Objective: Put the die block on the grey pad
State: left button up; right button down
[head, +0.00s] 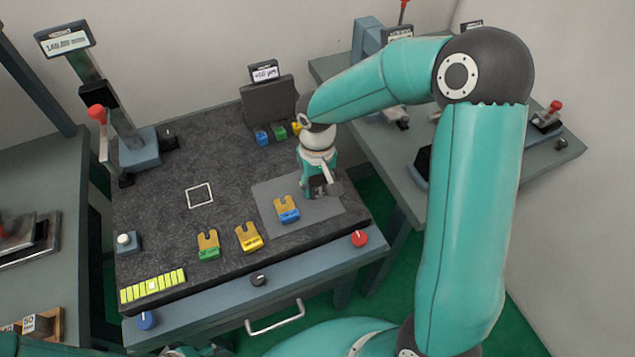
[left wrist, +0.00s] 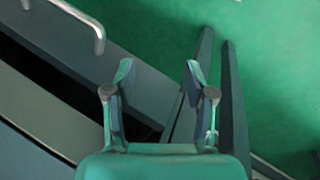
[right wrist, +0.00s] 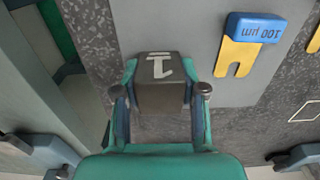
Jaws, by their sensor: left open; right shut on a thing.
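The die block (right wrist: 160,85) is a dark block with a pale mark on its top. My right gripper (right wrist: 160,90) is shut on it, with one finger on each side. In the head view the right gripper (head: 320,186) is at the right part of the grey pad (head: 270,193), and the block is largely hidden. The grey pad (right wrist: 190,35) lies under and beyond the block in the right wrist view; I cannot tell whether they touch. My left gripper (left wrist: 158,75) is open and empty, in front of the bench.
A yellow fork-shaped piece with a blue tag (head: 288,214) lies on the pad. Yellow pieces with a green tag (head: 208,253) and a yellow tag (head: 250,243) lie left of it. A dark stand (head: 268,98) is behind. A red knob (head: 359,238) is at the front edge.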

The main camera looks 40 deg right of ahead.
aim_at(317, 180)
jog(key=c, duration=0.7)
grip_release()
jog(key=shift+o, duration=0.2)
notch_tip(317, 180, up, 11)
jog(key=shift+r, duration=0.6)
